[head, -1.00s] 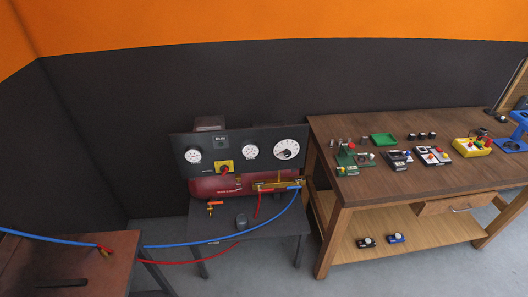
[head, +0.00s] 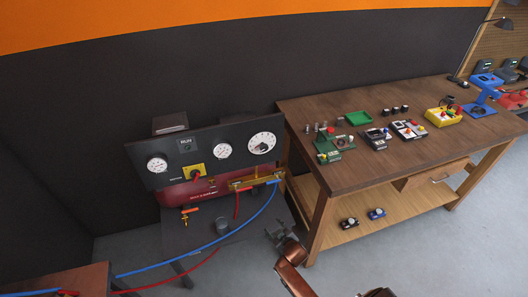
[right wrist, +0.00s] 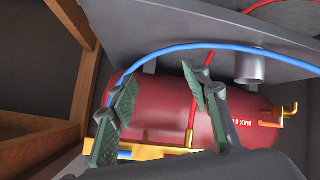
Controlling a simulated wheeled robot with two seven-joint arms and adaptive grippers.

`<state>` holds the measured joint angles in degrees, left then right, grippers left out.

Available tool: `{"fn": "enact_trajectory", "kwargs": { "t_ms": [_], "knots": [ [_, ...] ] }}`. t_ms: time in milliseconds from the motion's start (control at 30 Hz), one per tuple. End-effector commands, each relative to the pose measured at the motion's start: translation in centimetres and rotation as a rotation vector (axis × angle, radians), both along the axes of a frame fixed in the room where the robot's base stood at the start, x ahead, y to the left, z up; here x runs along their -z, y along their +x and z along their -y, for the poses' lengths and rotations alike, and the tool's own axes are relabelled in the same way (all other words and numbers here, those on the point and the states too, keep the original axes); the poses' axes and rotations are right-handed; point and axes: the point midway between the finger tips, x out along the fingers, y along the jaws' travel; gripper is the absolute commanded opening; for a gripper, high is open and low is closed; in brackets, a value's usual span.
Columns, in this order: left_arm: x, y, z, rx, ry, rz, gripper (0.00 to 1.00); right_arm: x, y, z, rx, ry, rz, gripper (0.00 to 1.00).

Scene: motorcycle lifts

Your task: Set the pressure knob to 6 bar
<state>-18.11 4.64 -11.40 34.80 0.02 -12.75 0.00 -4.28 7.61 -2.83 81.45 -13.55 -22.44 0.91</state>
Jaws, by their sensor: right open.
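A dark sloped panel (head: 136,152) stands at the left in the head view. At its right end is a large white dial (head: 262,143) with a dark centre, which looks like the pressure knob; its numbers and setting are too small to read. Two smaller white gauges, a left one (head: 157,165) and a middle one (head: 222,151), and a red switch on a yellow plate (head: 195,173) share the panel. My right gripper (head: 278,230) is open and empty, below and apart from the dial. Its spread green fingers (right wrist: 158,78) show in the right wrist view. My left gripper is out of view.
A red tank (right wrist: 160,105) sits behind the fingers in the right wrist view, with a brass manifold (head: 257,181) and a blue hose (head: 238,228) close by. A wooden workbench (head: 340,190) with several small devices stands on the right.

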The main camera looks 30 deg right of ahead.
Motion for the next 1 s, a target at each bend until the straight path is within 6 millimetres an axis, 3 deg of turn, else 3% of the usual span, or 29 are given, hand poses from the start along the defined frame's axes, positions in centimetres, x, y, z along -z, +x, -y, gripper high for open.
{"fn": "enact_trajectory", "kwargs": {
  "t_ms": [33, 100, 200, 300, 400, 500, 567, 800, 1000],
  "knots": [
    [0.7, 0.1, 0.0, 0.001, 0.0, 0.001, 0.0, -5.2, 3.2, 0.5, -0.001, -0.026, 0.095, 0.44],
    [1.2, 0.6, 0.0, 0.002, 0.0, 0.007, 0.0, -12.4, 6.1, 1.1, 0.003, -0.063, 0.21, 0.44],
    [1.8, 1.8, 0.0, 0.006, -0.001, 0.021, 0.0, -22.0, 8.3, 1.8, 0.015, -0.109, 0.358, 0.44],
    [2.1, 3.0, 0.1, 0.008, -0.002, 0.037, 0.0, -29.4, 8.8, 2.3, 0.03, -0.147, 0.472, 0.44],
    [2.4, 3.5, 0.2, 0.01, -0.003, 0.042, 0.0, -34.3, 8.6, 2.6, 0.042, -0.17, 0.548, 0.44],
    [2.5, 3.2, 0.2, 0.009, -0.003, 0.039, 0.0, -36.8, 8.4, 2.8, 0.049, -0.182, 0.586, 0.44],
    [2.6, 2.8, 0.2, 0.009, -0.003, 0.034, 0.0, -37.4, 8.7, 2.9, 0.051, -0.186, 0.594, 0.44],
    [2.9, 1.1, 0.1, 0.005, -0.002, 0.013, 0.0, -37.5, 12.0, 3.6, 0.049, -0.186, 0.597, 0.44],
    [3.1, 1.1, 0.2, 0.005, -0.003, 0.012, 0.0, -37.4, 14.7, 4.3, 0.051, -0.185, 0.595, 0.44]
  ]
}}
